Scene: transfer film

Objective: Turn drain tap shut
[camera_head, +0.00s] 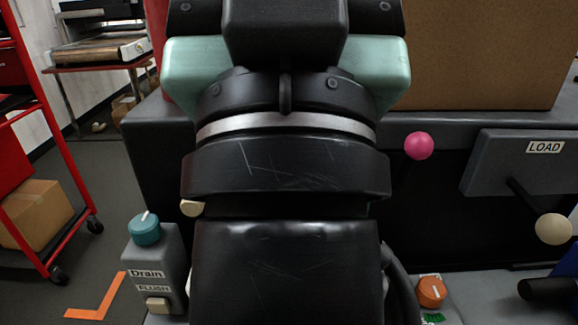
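The drain tap is a teal round knob (144,229) on top of a grey box (178,262) at the lower left, above a label reading "Drain". A white line on the knob's top points away and slightly to the right. My black arm fills the middle of the view, to the right of the knob. My gripper does not show, so I cannot see where it is relative to the knob.
A "FLUSH" button (158,305) sits below the tap. An orange knob (431,292), a pink ball (419,146) and a cream ball (553,229) by the "LOAD" panel (490,150) are at right. A red cart (50,215) stands left.

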